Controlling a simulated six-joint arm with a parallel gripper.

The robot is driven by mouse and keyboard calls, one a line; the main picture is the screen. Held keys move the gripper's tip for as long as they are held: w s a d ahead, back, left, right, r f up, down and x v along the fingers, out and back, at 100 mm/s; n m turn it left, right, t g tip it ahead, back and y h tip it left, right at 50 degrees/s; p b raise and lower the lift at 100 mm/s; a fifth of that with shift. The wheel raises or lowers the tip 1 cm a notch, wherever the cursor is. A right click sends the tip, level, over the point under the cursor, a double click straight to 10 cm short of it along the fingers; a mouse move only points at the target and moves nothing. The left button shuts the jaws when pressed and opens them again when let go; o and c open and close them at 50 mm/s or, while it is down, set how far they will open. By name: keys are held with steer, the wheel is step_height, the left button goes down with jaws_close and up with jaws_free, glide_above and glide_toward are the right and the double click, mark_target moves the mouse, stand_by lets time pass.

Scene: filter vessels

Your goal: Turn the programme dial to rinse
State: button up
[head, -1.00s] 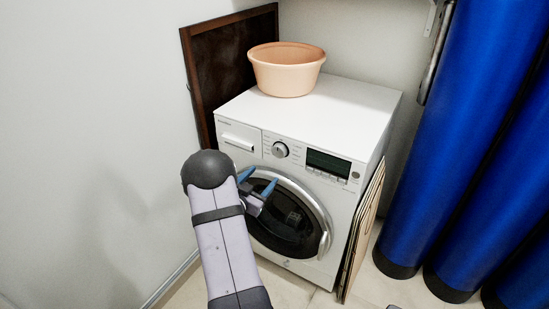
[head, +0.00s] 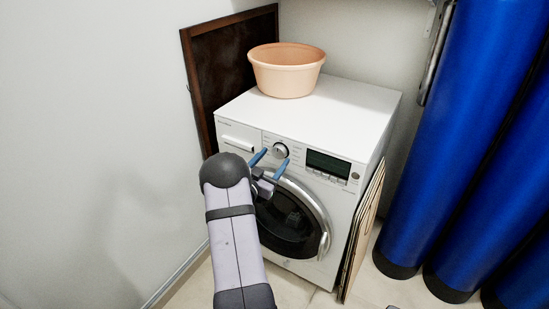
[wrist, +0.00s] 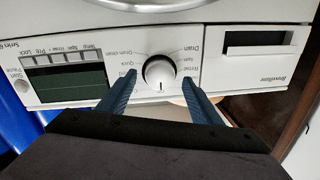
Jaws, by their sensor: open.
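The programme dial (head: 280,150) is a round silver knob on the front panel of the white washing machine (head: 345,103). In the wrist view the dial (wrist: 159,72) has a dark pointer mark at its lower edge, with printed labels around it, among them Rinse, Spin and Drain to its right. My gripper (head: 269,157) is open with blue fingers. In the wrist view its fingertips (wrist: 158,76) stand on either side of the dial, with a gap on each side. Labels at the bottom of the dial are partly hidden by my gripper.
A display with buttons (head: 328,163) is right of the dial, and a drawer (head: 238,144) is left. The round door (head: 290,222) lies below. A peach basin (head: 287,72) stands on top. Cardboard sheets (head: 363,230) lean at the right, near blue cylinders (head: 455,140).

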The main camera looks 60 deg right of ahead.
steer(key=shift+d, duration=0.65)
steer(key=c, duration=1.1)
steer(key=shift+o, duration=0.2)
